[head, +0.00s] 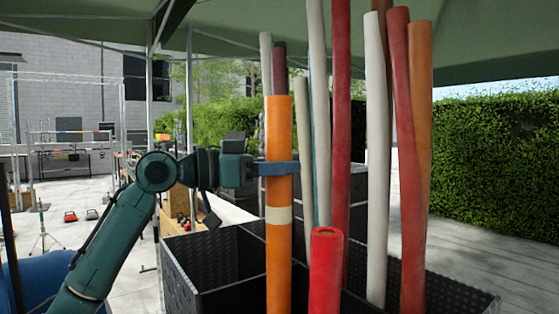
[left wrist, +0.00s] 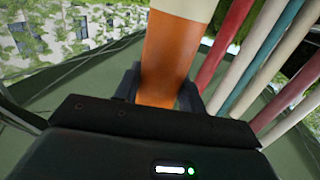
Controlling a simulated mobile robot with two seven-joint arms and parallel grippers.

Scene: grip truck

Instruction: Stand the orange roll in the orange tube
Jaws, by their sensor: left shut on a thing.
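The orange roll (head: 279,130) stands upright at the centre of the head view, with a pale band (head: 278,215) partway down and more orange (head: 278,265) below it. I cannot tell whether that lower orange part is the same roll or the orange tube. My left gripper (head: 278,168) is shut around the roll above the band. In the left wrist view the roll (left wrist: 165,65) runs between the fingers of my left gripper (left wrist: 160,90), with the pale band at the top edge. My right gripper is not in view.
A dark crate (head: 225,265) holds several tall upright rolls, red (head: 341,120), white (head: 376,150) and brown-orange (head: 421,80). A short red tube (head: 326,265) with a holed top stands right beside the orange one. A canopy is overhead; a hedge (head: 500,170) is at right.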

